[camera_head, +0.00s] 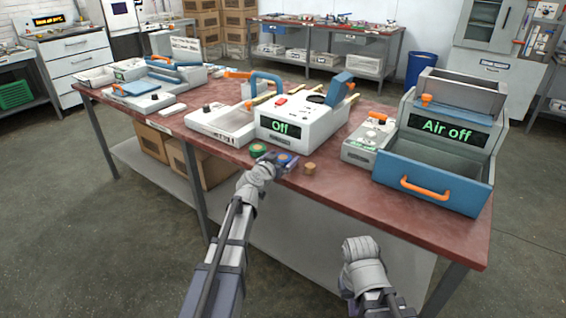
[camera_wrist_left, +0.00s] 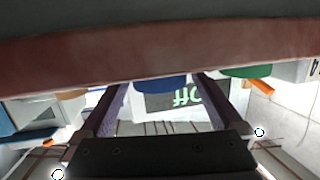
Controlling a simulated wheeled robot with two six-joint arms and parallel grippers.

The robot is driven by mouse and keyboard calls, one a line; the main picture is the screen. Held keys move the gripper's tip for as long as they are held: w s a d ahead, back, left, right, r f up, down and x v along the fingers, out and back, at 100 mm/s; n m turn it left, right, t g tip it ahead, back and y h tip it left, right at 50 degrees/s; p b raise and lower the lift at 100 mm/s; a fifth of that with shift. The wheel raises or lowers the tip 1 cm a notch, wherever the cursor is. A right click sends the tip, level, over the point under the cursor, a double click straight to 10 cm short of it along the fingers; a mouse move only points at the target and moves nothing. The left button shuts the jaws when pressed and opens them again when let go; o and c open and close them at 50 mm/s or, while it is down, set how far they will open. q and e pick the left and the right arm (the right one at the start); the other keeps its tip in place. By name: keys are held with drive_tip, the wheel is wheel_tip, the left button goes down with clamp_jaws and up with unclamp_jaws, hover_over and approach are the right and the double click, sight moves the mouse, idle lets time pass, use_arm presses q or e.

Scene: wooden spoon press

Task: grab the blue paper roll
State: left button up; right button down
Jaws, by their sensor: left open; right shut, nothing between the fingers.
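The blue paper roll (camera_head: 286,159) lies near the front edge of the red table, partly covered by my left gripper (camera_head: 279,161). In the left wrist view, the roll (camera_wrist_left: 160,82) shows between the tips of the two open fingers. I cannot tell whether either finger touches it. A green roll (camera_head: 258,150) is just left of it and a brown roll (camera_head: 309,168) just right. The green roll also shows in the left wrist view (camera_wrist_left: 248,71). Of my right arm only the wrist and forearm show, low in the head view; its fingers are hidden.
A white machine reading "Off" (camera_head: 297,124) stands right behind the rolls. A blue bin-like unit reading "Air off" (camera_head: 434,180) stands to the right. The table's front edge (camera_head: 345,198) is close. More equipment fills the left end of the table.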

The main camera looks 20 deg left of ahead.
sight(283, 157)
use_arm(q)
drive_tip(key=shift+w, duration=0.15)
drive_tip(key=shift+c, duration=0.2)
drive_tip(key=c, duration=1.3)
drive_tip(key=shift+o, duration=0.2)
drive_tip(key=shift+r, duration=0.1)
wheel_tip(283, 157, up, 10)
drive_tip(key=p, duration=1)
